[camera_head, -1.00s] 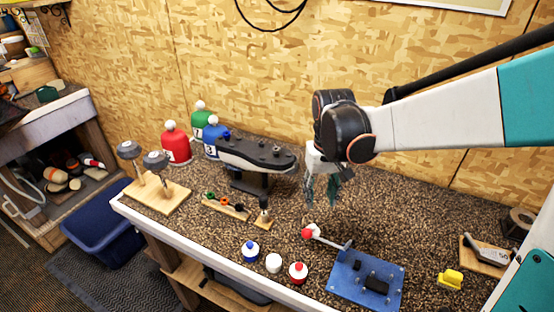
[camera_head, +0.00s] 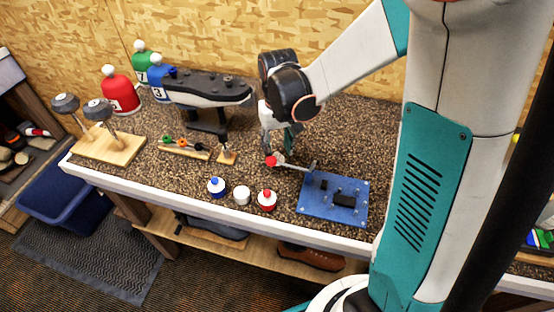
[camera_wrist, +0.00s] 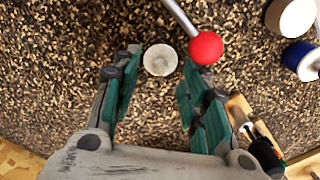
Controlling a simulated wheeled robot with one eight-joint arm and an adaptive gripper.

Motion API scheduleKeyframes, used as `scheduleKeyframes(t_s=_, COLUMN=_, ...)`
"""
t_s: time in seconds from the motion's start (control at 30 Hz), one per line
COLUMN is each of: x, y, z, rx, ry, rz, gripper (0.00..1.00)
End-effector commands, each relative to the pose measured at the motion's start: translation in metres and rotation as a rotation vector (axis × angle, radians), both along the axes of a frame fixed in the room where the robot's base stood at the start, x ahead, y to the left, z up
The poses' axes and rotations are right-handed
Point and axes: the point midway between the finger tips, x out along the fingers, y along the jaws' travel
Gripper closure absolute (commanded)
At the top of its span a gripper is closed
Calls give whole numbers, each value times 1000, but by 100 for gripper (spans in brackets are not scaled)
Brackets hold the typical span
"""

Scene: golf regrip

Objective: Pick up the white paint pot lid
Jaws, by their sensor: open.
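The white paint pot lid is a small pale disc (camera_wrist: 160,60) lying on the speckled bench top, seen in the wrist view. In the head view it is hard to make out beside the red ball and below my gripper. My gripper (camera_head: 279,142) points down over the bench, behind the row of paint pots. In the wrist view my gripper (camera_wrist: 159,72) is open and empty, with the lid showing between its green fingertips. The white paint pot (camera_head: 242,196) stands between the blue pot (camera_head: 217,188) and the red pot (camera_head: 267,201).
A red ball (camera_wrist: 206,48) on a metal rod sits close to the lid and my right finger. The rod reaches the blue plate (camera_head: 322,208). A wooden tool rack (camera_head: 184,150) and a black clamp stand (camera_head: 208,92) are to the left.

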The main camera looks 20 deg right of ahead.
Motion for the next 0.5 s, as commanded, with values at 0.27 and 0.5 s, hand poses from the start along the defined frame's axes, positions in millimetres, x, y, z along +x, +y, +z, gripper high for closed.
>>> scheduleKeyframes(t_s=0.27, x=1, y=1, z=-32, rx=0, ry=0, rz=0, gripper=60)
scheduleKeyframes(t_s=0.5, x=0, y=1, z=-31, rx=0, ry=0, rz=0, gripper=73)
